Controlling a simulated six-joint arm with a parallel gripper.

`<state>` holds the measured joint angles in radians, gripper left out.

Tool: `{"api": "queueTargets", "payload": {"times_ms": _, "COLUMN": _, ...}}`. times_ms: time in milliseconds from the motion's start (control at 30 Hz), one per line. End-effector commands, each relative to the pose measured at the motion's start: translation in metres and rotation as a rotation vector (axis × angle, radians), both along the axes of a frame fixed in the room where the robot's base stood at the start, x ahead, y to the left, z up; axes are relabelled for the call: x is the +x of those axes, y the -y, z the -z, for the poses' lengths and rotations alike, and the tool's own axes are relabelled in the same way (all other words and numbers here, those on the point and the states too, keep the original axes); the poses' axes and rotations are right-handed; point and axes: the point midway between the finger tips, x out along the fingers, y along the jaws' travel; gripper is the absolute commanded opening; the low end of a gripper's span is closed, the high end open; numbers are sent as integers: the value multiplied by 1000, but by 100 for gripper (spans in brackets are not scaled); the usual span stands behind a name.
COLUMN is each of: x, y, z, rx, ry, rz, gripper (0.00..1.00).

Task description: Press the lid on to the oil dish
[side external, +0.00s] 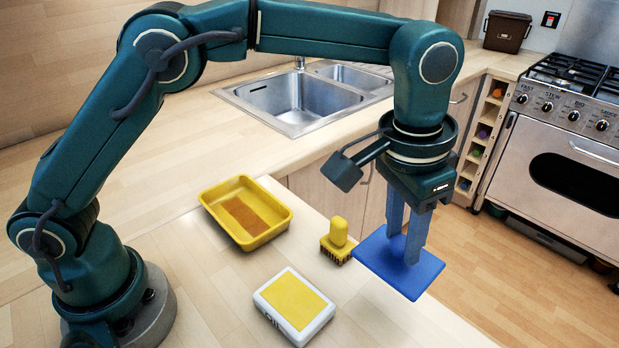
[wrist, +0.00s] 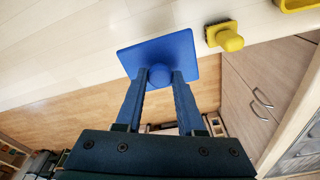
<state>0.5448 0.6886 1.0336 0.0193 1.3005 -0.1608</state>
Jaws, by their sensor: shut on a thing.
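The lid (side external: 372,259) is a flat blue square plate. In the wrist view the lid (wrist: 180,47) shows a round blue knob between the fingers. My gripper (side external: 406,240) is shut on that knob and holds the lid in the air, at the right of the worktop in the side view. My gripper also shows in the wrist view (wrist: 160,78). The oil dish (side external: 318,326) is a white block-like dish with a yellow top surface and dark lettering on its side. It sits on the worktop, left of and nearer the camera than the lid. The wrist view does not show the dish.
A yellow brush (side external: 337,240) stands between the dish and the lid; it also shows in the wrist view (wrist: 225,38). A yellow tray (side external: 213,205) with a brown patch inside lies further back. A sink (side external: 300,100) and a range cooker (side external: 575,160) stand behind.

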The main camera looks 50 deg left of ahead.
Motion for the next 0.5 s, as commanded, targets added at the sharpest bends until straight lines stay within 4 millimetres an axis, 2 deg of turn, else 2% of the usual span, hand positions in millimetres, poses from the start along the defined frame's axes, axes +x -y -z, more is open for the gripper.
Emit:
{"api": "queueTargets", "payload": {"times_ms": 267, "x": -27, "y": -19, "z": 7, "rx": 0, "ry": -1, "rz": -16, "gripper": 0}}
{"api": "queueTargets", "payload": {"times_ms": 500, "x": -61, "y": -44, "z": 6, "rx": -2, "ry": 4, "rz": -35, "gripper": 0}}
